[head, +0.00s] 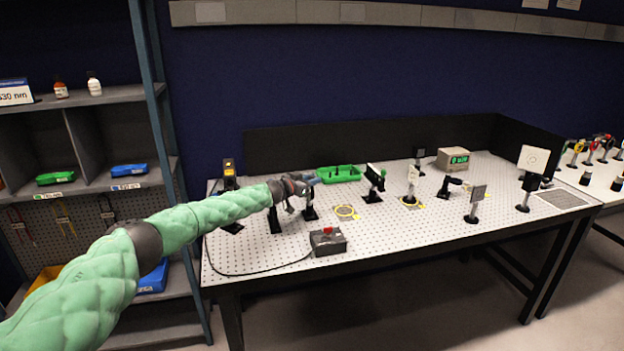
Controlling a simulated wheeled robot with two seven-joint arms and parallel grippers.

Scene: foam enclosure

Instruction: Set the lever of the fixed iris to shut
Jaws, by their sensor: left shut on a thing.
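My left gripper (306,186) reaches in from the left over the optical table, at the top of a short black post mount (310,212). It is shut on a small part there, which looks like the lever of the fixed iris. The gripper covers most of the iris, so the lever's angle cannot be told. My right gripper is not in view.
A control box with a red button (328,241) stands near the table's front edge, its cable running left. Several post-mounted optics, such as a grey plate (477,195), stand to the right. A shelf rack (85,190) is at left.

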